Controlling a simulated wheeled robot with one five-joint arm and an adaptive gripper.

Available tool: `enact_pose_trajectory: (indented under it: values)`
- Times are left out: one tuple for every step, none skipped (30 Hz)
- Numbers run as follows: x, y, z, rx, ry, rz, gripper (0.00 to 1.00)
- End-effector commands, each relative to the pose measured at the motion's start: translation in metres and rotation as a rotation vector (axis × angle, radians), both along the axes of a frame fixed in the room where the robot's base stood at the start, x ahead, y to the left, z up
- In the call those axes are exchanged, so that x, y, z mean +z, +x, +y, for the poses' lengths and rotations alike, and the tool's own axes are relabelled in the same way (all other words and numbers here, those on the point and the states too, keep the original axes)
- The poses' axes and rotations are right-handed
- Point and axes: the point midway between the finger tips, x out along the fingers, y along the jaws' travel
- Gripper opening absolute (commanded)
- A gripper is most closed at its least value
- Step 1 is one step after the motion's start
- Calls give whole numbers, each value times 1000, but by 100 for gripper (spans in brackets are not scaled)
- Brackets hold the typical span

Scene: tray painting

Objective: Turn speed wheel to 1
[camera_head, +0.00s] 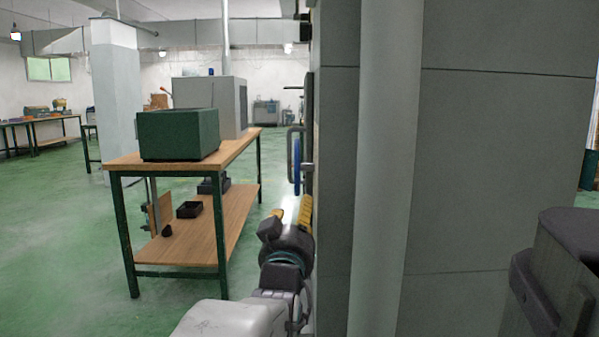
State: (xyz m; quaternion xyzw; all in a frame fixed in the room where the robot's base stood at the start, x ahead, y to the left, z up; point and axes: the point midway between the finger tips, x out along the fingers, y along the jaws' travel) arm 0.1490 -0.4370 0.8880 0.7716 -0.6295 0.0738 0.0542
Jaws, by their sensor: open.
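A blue wheel (297,165) shows nearly edge-on, mounted at the far part of the left side of the grey machine (385,180). I take it as the speed wheel; its number marks cannot be read from here. My gripper (291,211) is at the end of my arm, low in front of the machine's left edge. Its yellow fingers are spread apart, and I see nothing between them. In the picture it is just below the blue wheel and apart from it.
A wooden workbench (240,144) with green legs stands to the left, bearing a green box (180,134). Its lower shelf holds small dark trays (189,209). The machine blocks the right side. Green floor (60,230) is clear at the left.

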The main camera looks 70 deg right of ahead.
Motion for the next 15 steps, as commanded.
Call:
enact_pose_trajectory:
  values:
    - [10, 0, 2, 0, -42, -9, 47]
    - [15, -1, 3, 0, -66, -12, 47]
    - [22, -1, 5, 0, -95, -18, 47]
    - [26, -1, 6, 0, -114, -22, 47]
    - [30, -2, 8, 0, -132, -26, 47]
    - [35, -2, 9, -1, -152, -30, 47]
    - [38, -2, 10, 0, -164, -32, 47]
    - [40, -2, 11, 0, -175, -35, 47]
    - [43, -2, 11, 0, -186, -37, 47]
    - [45, -2, 11, 0, -193, -38, 47]
    - [46, -2, 11, 0, -198, -39, 47]
    - [48, -2, 9, 0, -203, -39, 47]
    - [49, -2, 8, 0, -206, -40, 47]
    - [50, -1, 6, 0, -207, -40, 47]
    - [52, -1, 3, 0, -208, -40, 47]
